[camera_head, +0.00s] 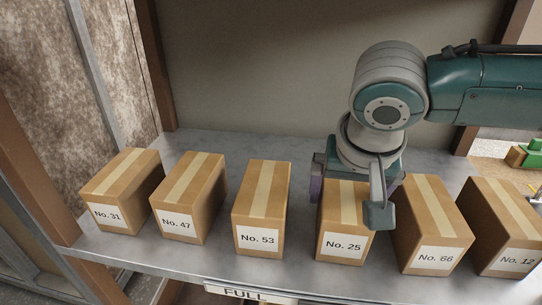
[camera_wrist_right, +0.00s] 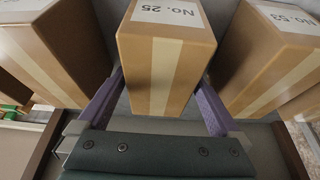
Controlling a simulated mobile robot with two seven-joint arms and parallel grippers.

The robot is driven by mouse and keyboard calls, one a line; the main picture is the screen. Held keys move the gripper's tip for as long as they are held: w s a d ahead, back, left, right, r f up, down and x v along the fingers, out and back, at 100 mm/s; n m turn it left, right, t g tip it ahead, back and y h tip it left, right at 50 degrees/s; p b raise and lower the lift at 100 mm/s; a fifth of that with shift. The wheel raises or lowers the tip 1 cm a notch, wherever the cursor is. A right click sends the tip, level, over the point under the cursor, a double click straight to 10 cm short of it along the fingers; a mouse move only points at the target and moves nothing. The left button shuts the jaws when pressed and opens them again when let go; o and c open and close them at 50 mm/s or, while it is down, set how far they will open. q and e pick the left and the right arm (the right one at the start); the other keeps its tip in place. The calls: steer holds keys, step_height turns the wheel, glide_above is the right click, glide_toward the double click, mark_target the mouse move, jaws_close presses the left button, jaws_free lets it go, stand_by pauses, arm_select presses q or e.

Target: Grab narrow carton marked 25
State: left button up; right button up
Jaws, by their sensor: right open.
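The narrow carton marked No. 25 (camera_head: 343,228) stands upright on the grey shelf, in a row of similar brown cartons. Its white label faces the front and a pale tape strip runs over its top. My right gripper (camera_head: 348,190) is over this carton from above and behind, with one finger on each side. In the right wrist view the carton (camera_wrist_right: 166,70) sits between the two purple-lined fingers (camera_wrist_right: 157,105). The jaws are open; narrow gaps seem to remain beside the carton. My left gripper is not in view.
Carton No. 53 (camera_head: 262,210) stands left of it and No. 66 (camera_head: 433,225) close on the right. No. 47 (camera_head: 188,198), No. 31 (camera_head: 121,192) and No. 12 (camera_head: 503,228) complete the row. The metal shelf (camera_head: 200,262) has a back panel and brown posts.

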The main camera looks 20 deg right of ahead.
steer(key=c, duration=1.5)
steer(key=shift+c, duration=0.4)
steer(key=shift+r, duration=0.1)
